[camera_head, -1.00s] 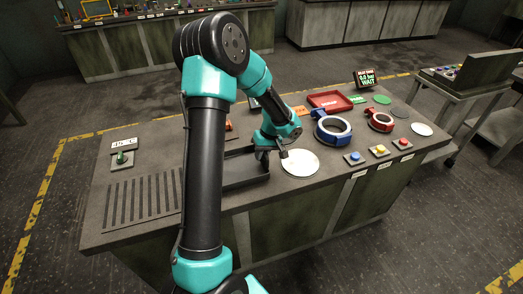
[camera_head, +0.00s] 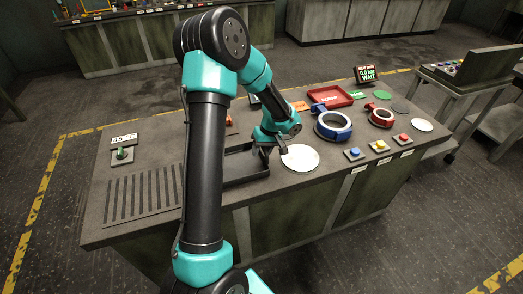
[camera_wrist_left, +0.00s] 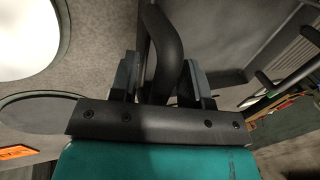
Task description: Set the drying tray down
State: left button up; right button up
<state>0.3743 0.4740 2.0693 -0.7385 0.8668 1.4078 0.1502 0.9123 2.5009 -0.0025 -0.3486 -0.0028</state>
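The drying tray (camera_head: 246,176) is a dark, open, shallow tray at the left middle of the bench, partly hidden behind my left arm. My left gripper (camera_head: 270,149) is at its right end. In the left wrist view a dark curved handle (camera_wrist_left: 166,48) stands between the two fingers of the gripper (camera_wrist_left: 164,82), which look closed against its sides. I cannot tell whether the tray's underside touches the bench. My right gripper is not in view.
A white disc (camera_head: 300,158) lies just right of the tray. A slotted grille (camera_head: 140,194) is left of it, with a green knob (camera_head: 122,153) behind. Blue (camera_head: 333,126) and red (camera_head: 381,117) ring castings, push buttons (camera_head: 380,146) and a red tray (camera_head: 330,96) stand farther right.

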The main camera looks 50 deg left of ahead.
pick_arm(q)
jog(key=shift+r, duration=0.1)
jog(key=v, duration=1.7)
jog(key=shift+r, duration=0.15)
